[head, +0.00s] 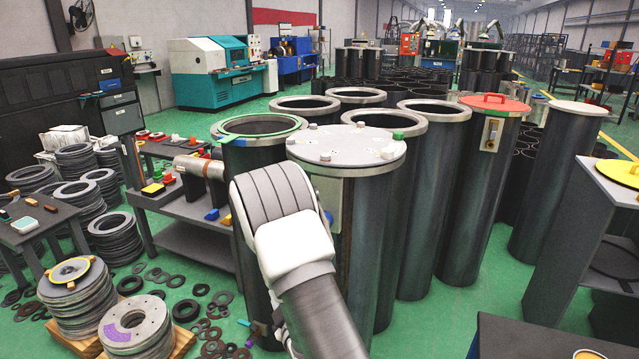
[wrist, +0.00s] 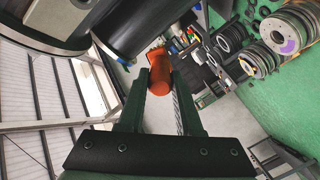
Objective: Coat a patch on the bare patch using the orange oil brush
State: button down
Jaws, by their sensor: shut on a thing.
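The orange oil brush (wrist: 159,78) is between the two fingers of my gripper (wrist: 161,84) in the wrist view. Its orange body shows; I cannot make out its bristles. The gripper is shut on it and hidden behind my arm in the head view. My arm reaches toward the front cylinder (head: 368,245), which has a pale bolted lid (head: 345,146). A grey-green plate (head: 328,190) is on that cylinder's side, partly covered by my arm. I cannot tell for sure which surface is the bare patch. Dark cylinders (wrist: 135,27) stand close beyond the gripper in the wrist view.
Several flanged cylinders stand close behind; one has a red lid (head: 494,103). A grey bench (head: 185,208) with small parts is at left. Stacked rings (head: 78,297) and loose rings lie on the green floor. A grey stand (head: 607,215) is at right.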

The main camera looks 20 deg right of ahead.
jog(key=shift+w+d+b, duration=0.45)
jog(key=shift+w+d, duration=0.25)
jog(key=shift+w, duration=0.05)
dwell(1.1)
jog(key=s+d+r, duration=0.2)
jog(key=r, duration=0.5)
jog(key=s+d+r, duration=0.1)
jog(key=d+r, duration=0.1)
jog(key=r, duration=0.5)
jog(key=shift+s, duration=0.4)
dwell(1.0)
jog(key=shift+w+d+f, duration=0.1)
jog(key=shift+f, duration=1)
notch_tip(320, 180, down, 2)
jog(key=shift+w+f, duration=0.1)
